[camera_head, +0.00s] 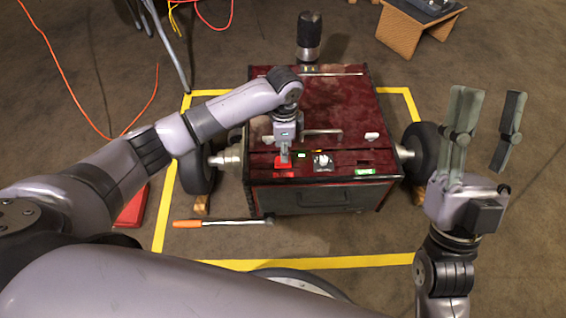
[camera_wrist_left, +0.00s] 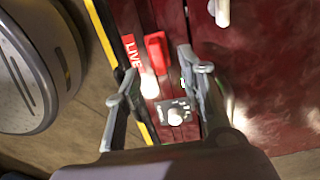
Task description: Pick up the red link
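The red link (camera_wrist_left: 156,48) is a small red block on the dark red top of the cart, beside a red "LIVE" label (camera_wrist_left: 133,55). In the head view a red patch (camera_head: 284,168) shows near the cart's front edge, under my left gripper (camera_head: 284,156); link and label are hard to tell apart there. In the left wrist view the fingers of my left gripper (camera_wrist_left: 158,65) are apart, with the link ahead between the tips, not clasped. My right gripper (camera_head: 490,98) is open and empty, raised right of the cart.
The wheeled cart (camera_head: 335,100) has a silver knob (camera_head: 323,161), a handle bar and a green display on top. A bar with an orange grip (camera_head: 222,223) lies on the floor in front. Yellow tape surrounds the cart. Red cables lie at left.

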